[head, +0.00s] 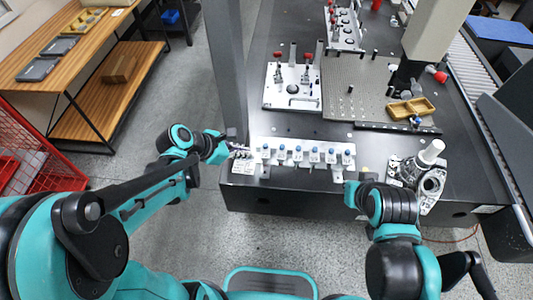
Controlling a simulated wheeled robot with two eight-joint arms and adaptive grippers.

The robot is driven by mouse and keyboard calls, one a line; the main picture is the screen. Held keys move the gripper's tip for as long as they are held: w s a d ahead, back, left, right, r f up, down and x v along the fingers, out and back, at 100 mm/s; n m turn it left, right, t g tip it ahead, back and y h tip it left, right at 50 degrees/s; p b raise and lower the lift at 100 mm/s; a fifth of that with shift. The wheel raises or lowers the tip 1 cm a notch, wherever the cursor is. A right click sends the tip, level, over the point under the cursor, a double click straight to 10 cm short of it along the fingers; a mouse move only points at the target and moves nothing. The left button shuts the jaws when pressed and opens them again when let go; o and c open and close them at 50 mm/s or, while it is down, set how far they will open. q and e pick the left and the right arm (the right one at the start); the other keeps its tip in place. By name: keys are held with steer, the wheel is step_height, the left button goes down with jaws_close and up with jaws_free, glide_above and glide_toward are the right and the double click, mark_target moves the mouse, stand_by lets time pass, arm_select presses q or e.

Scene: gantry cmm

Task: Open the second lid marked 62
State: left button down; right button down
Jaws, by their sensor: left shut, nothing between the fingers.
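A white strip (303,163) along the table's front edge carries a row of several small fixtures with blue round tops. A small white plate (243,166) with dark marks lies at the strip's left end. The markings are too small to read, so I cannot tell which part is the lid marked 62. My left gripper (241,149) is shut and empty, at the left end of the row, close to the small white plate. My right gripper (351,190) is by the front edge, below the row's right end; its fingers are too small and partly hidden to judge.
A grey metal assembly with a white cylinder (431,152) stands right of the row. Behind are a white fixture plate (292,88), a perforated plate (372,95) and a yellow tray (411,109).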

mark_target(281, 150)
arm_select(q)
steer(key=shift+n+h, duration=0.3)
steer(key=shift+n, duration=0.6)
steer(key=b+x, duration=0.1)
steer(key=x, duration=0.3)
steer(key=b+x, duration=0.2)
steer(key=x, duration=0.2)
steer(key=w+r+b+x, duration=0.1)
steer(key=x, duration=0.3)
steer(key=shift+w+d+f+b, duration=0.15)
steer(key=shift+d+b, duration=0.25)
steer(key=shift+d, duration=0.2)
steer(key=shift+w+d, duration=0.35)
steer(key=shift+d, duration=0.1)
steer(key=w, duration=0.4)
steer(key=shift+w, duration=0.2)
steer(key=shift+s, duration=0.1)
